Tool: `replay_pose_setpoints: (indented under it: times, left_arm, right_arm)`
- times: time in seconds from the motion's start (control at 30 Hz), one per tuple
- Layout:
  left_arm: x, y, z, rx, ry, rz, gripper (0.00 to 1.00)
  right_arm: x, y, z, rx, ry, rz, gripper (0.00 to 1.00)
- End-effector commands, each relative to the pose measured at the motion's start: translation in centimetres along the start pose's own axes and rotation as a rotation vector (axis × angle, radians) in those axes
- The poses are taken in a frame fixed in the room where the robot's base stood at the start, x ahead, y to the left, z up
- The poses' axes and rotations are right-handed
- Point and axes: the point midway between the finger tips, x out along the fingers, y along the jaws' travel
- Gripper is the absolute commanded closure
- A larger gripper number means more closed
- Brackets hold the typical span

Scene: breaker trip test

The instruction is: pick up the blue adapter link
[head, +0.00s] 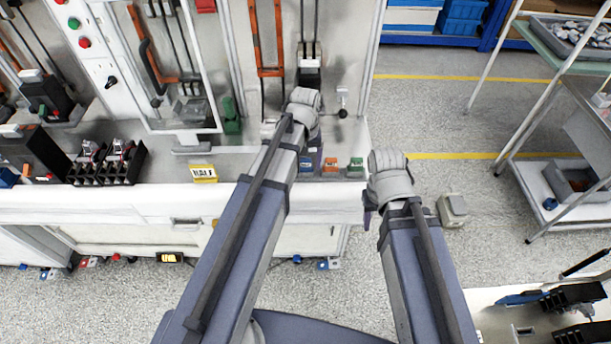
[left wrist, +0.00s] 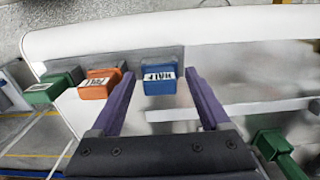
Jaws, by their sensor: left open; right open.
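The blue adapter link (left wrist: 159,82) is a small block with a white label reading HALF. In the left wrist view it sits on a grey strip, between the two purple fingers of my open left gripper (left wrist: 159,74), with a gap on both sides. In the head view the link (head: 308,160) is partly hidden beside my left wrist, at the left end of a row of blocks, and the left fingertips are hard to make out. My right gripper (head: 370,205) is open and empty, beyond the bench's right end.
An orange block (left wrist: 100,83) and a green block (left wrist: 53,88) stand beside the blue link. Another green part (left wrist: 278,146) is at the lower right. A yellow-and-white label block (head: 203,173) lies on the white bench. A shelf rack (head: 548,120) stands right, across open floor.

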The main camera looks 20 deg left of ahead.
Motion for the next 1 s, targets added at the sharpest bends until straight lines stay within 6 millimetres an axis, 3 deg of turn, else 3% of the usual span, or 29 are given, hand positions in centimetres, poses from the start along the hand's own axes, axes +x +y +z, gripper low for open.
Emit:
replay_pose_setpoints:
  times: [0.2, 0.9, 1.0]
  left_arm:
    - [-0.06, 0.01, 0.0, 0.0, 0.0, 0.0, 0.21]
    - [-0.05, 0.0, 0.0, 0.0, 0.0, 0.0, 1.0]
    - [-0.05, 0.0, 0.0, 0.0, 0.0, 0.0, 1.0]
  right_arm:
    - [-0.06, 0.0, 0.0, 0.0, 0.0, 0.0, 0.5]
    - [-0.05, 0.0, 0.0, 0.0, 0.0, 0.0, 0.5]
    - [-0.05, 0.0, 0.0, 0.0, 0.0, 0.0, 0.5]
